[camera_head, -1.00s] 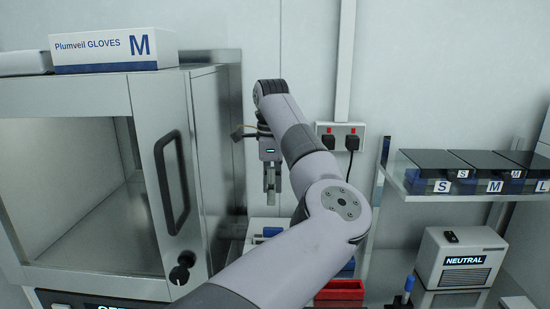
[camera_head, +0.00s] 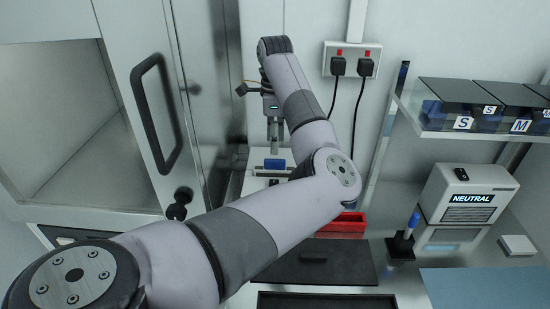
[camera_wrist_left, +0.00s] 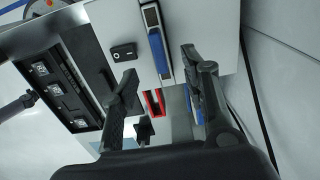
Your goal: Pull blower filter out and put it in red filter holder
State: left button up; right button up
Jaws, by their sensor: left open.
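A white unit (camera_head: 257,182) stands behind my left arm, partly hidden by it. A blue strip (camera_head: 275,164) lies on its top; in the left wrist view a blue bar (camera_wrist_left: 159,52) sits in a slot of the white unit beside a black switch. It may be the blower filter; I cannot be sure. My left gripper (camera_head: 274,148) is open and empty, pointing down above the blue strip, apparently apart from it. The red filter holder (camera_head: 343,224) is right of my arm, partly covered by it; it also shows small in the left wrist view (camera_wrist_left: 153,103). My right gripper is out of view.
A steel cabinet (camera_head: 207,90) with a black handle stands close on the left. A white NEUTRAL box (camera_head: 465,197), a blue-topped tool in a stand (camera_head: 402,243) and a shelf with dark bins (camera_head: 465,120) are on the right. Cables hang from the wall outlet (camera_head: 352,60).

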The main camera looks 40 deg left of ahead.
aim_at(275, 160)
pick_arm(q)
notch_tip(275, 160, down, 6)
jog(key=shift+s+r+p, duration=0.1)
jog(key=shift+r+p, duration=0.05)
jog(key=shift+p, duration=0.55)
jog(key=shift+f, duration=0.8)
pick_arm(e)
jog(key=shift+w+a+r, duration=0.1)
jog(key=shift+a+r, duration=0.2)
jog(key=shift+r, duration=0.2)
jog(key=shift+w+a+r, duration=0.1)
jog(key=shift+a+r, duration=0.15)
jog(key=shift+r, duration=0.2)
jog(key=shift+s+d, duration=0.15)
pick_arm(q)
jog(key=shift+c, duration=1.4)
jog(key=shift+d, duration=0.1)
grip_shut()
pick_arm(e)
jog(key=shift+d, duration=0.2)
